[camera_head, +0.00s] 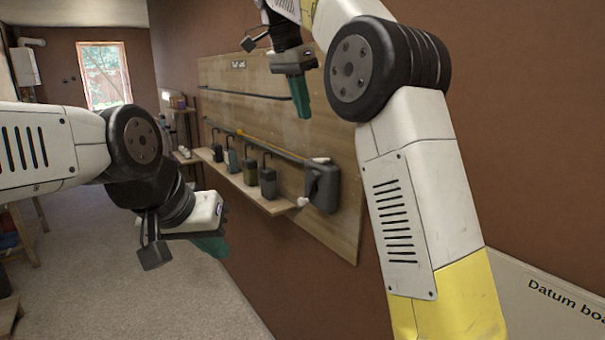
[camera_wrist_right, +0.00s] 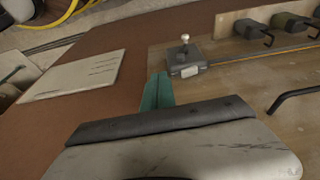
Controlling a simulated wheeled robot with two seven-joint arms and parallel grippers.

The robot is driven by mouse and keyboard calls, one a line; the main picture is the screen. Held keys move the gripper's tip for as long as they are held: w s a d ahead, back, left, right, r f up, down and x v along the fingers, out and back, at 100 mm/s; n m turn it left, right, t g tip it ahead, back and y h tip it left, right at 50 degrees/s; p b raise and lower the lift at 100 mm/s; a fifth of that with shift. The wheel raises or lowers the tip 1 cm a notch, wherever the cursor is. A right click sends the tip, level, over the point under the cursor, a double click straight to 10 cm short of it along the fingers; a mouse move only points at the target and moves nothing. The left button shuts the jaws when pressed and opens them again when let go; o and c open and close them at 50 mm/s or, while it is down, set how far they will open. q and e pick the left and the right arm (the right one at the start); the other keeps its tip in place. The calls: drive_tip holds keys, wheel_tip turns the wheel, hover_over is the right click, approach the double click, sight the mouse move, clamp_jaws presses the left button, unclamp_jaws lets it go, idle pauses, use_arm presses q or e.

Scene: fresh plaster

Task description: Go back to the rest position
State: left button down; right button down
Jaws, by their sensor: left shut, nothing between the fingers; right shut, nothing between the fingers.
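My left gripper (camera_head: 212,246) is at the lower left of the head view, shut and empty, with its green fingertips hanging over the grey floor. My right gripper (camera_head: 303,97) is raised at the top middle of the head view, in front of the wooden wall board. Its green fingers are shut with nothing between them, and they also show in the right wrist view (camera_wrist_right: 157,93). Both grippers look clear of the things around them.
A white datum board (camera_head: 550,300) is at the lower right. The floor (camera_head: 110,270) is open at left.

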drive_tip(key=s+d+f+n+t+y, duration=0.2)
drive_tip(key=s+d+f+n+y, duration=0.35)
drive_tip(key=s+d, duration=0.7)
use_arm(q)
drive_tip(key=shift+s, duration=0.15)
use_arm(e)
drive_tip(key=s+d+f+n+t, duration=0.1)
drive_tip(key=s+f+n, duration=0.4)
drive_tip(key=s+f, duration=0.7)
drive_tip(key=shift+s+d+f+n+t, duration=0.35)
drive_tip(key=shift+f+t, duration=0.25)
drive_tip(key=shift+f, duration=0.35)
